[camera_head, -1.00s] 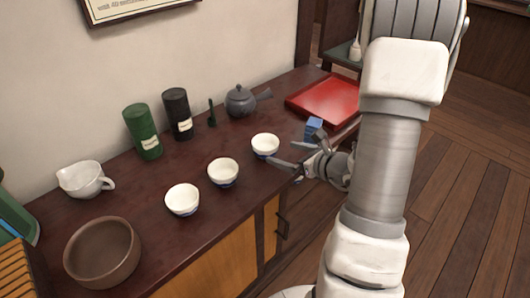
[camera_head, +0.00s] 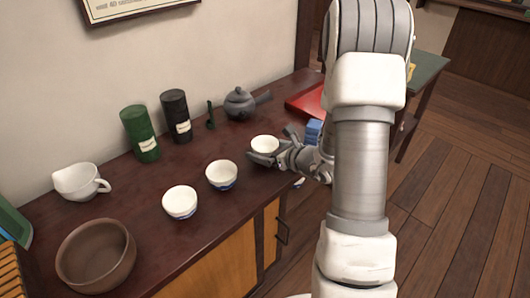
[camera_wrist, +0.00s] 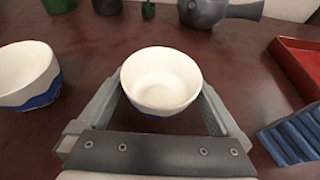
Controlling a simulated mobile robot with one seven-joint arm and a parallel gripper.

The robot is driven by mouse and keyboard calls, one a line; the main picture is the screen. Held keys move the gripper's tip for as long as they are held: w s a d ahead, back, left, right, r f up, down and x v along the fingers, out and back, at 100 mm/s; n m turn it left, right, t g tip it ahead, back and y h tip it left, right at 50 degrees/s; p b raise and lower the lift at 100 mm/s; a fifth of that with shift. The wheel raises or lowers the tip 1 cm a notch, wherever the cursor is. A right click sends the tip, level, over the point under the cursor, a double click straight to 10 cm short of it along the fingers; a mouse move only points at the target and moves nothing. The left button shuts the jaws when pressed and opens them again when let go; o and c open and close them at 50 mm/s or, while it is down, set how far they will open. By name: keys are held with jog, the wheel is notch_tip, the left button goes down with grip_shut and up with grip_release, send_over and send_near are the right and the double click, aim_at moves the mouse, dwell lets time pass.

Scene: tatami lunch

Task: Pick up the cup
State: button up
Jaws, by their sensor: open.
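Three white cups with blue bases stand in a row on the dark wooden cabinet top: a left cup (camera_head: 180,203), a middle cup (camera_head: 221,175) and a right cup (camera_head: 265,144). My gripper (camera_head: 274,146) is open at the right cup. In the wrist view this cup (camera_wrist: 161,80) stands upright between my two open fingers, one on each side of it. I cannot tell whether either finger touches it. The middle cup shows at the left of the wrist view (camera_wrist: 26,75), outside the fingers.
A grey teapot (camera_head: 240,104), a black canister (camera_head: 176,116) and a green canister (camera_head: 140,134) stand behind the cups. A red tray (camera_head: 306,100) and a blue ridged object (camera_wrist: 292,136) are to the right. A white pitcher (camera_head: 78,182) and brown bowl (camera_head: 95,257) are left.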

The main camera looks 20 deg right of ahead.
jog(key=c, duration=1.1)
jog(key=shift+r, duration=0.1)
